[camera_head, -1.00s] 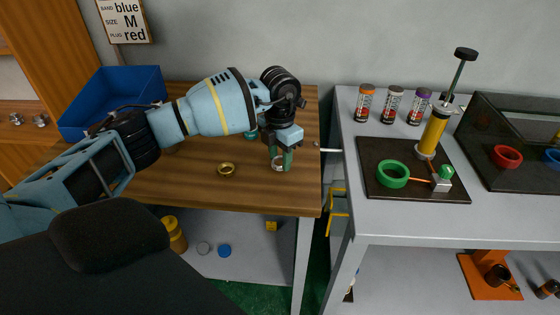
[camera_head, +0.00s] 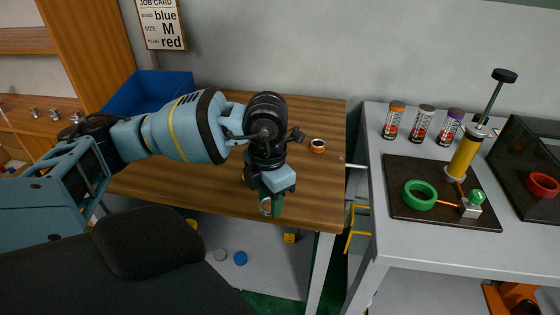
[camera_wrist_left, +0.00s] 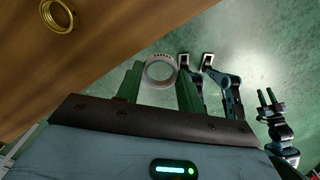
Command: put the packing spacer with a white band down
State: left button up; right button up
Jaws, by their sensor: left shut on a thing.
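The packing spacer with a white band is a small pale ring (camera_wrist_left: 160,72) between the green fingers of my left gripper (camera_wrist_left: 158,85) in the wrist view. My left gripper is shut on it. In the head view the left gripper (camera_head: 270,205) points down near the front edge of the wooden table (camera_head: 225,200), and the spacer (camera_head: 265,207) shows at its fingertips. In the wrist view the spacer appears against the floor, just past the table edge. My right gripper (camera_wrist_left: 267,98) seems to hang low at the right of the wrist view, too small to judge.
A brass ring (camera_wrist_left: 57,15) lies on the wood in the wrist view. An orange and white ring (camera_head: 317,146) stands further back on the table. A blue bin (camera_head: 150,90) is at the back left. The grey bench (camera_head: 440,245) to the right holds a dark board (camera_head: 405,170) and canisters.

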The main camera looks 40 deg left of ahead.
pick_arm(q)
jog(key=shift+s, duration=0.45)
